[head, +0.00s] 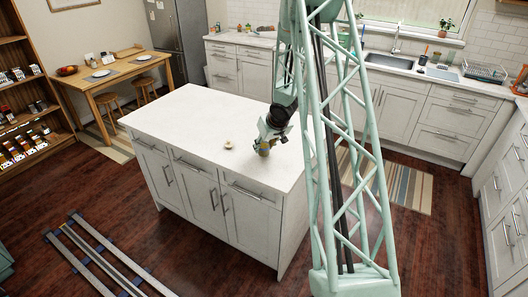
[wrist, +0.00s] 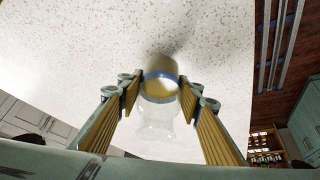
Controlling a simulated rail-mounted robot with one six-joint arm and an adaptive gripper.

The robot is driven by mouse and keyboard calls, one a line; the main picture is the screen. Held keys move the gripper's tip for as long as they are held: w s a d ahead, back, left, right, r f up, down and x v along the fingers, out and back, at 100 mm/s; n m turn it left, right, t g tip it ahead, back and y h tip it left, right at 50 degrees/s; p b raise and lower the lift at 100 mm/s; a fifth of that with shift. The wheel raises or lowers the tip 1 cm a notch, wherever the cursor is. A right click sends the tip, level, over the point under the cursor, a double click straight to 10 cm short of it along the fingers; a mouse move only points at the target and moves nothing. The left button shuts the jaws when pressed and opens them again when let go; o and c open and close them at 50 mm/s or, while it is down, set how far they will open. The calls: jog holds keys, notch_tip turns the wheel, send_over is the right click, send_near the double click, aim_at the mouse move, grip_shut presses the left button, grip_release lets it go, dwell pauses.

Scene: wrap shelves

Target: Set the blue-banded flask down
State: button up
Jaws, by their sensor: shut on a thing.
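The blue-banded flask (wrist: 157,122) is clear, with a blue ring and a yellowish part beyond it in the wrist view. My gripper (wrist: 160,92) is shut on it, with a yellow-ribbed finger on each side. In the head view my gripper (head: 265,142) points down over the white island top (head: 190,115), near its front right part. The flask (head: 263,151) shows small and partly hidden below the fingers. A dark shadow lies by its far end in the wrist view. I cannot tell whether the flask touches the top.
A small pale round thing (head: 228,145) lies on the island left of my gripper. The rest of the island top is bare. A dining table (head: 108,77) with plates stands at the back left, shelves (head: 22,85) at the far left, and a sink counter (head: 430,78) behind.

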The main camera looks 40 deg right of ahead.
jog(key=shift+f+b, duration=0.3)
jog(key=shift+f, duration=0.7)
jog(key=shift+f, duration=0.15)
jog(key=o, duration=1)
jog(key=shift+r, duration=0.2)
jog(key=shift+r, duration=0.2)
jog(key=shift+p+v, duration=1.6)
jog(key=shift+v, duration=4.15)
